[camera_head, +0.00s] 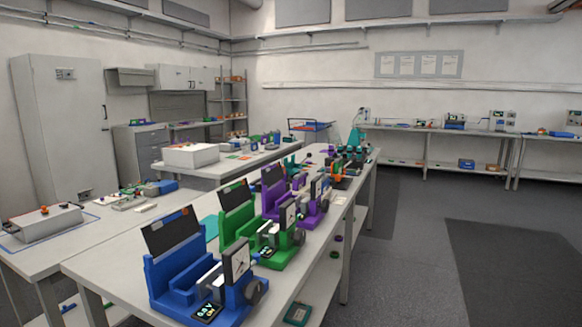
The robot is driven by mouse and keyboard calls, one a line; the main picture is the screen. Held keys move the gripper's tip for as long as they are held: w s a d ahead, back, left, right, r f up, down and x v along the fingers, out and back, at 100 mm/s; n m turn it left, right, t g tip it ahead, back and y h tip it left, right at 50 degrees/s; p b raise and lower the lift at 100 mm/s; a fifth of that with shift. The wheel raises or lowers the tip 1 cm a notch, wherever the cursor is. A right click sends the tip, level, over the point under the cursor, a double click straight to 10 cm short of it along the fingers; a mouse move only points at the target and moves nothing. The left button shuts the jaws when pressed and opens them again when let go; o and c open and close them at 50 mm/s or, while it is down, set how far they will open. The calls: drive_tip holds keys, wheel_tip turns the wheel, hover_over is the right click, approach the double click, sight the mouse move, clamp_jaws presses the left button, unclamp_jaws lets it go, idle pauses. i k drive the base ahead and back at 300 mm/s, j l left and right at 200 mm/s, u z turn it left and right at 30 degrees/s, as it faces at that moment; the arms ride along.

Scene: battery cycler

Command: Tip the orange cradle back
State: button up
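A row of coloured cradles stands on the long bench. A blue cradle (180,299) is nearest, then a green cradle (232,235), then a purple cradle (274,203). Each has a dark tilted panel at its back and a dial at the front. Farther along the same bench is a small orange item (338,172) among dark and green parts. It may be the orange cradle, but it is too small to tell its shape or tilt. My gripper is not in view.
The long bench (110,262) runs away from me, with a lower shelf beneath. Another bench at the left holds a white box (190,155). Grey cabinets (62,130) stand at the left, and wall benches (462,138) at the back. The floor (420,250) right of the bench is clear.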

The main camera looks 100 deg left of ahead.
sight(337, 177)
drive_tip(key=u, duration=2.95)
drive_tip(key=i+l, duration=0.85)
drive_tip(key=i, duration=0.3)
drive_tip(key=i+l+u, duration=0.15)
drive_tip(key=i+l, duration=0.7)
drive_tip(key=i, duration=0.25)
drive_tip(key=i+l, duration=1)
drive_tip(key=i+j+u, duration=0.05)
drive_tip(key=i, duration=0.05)
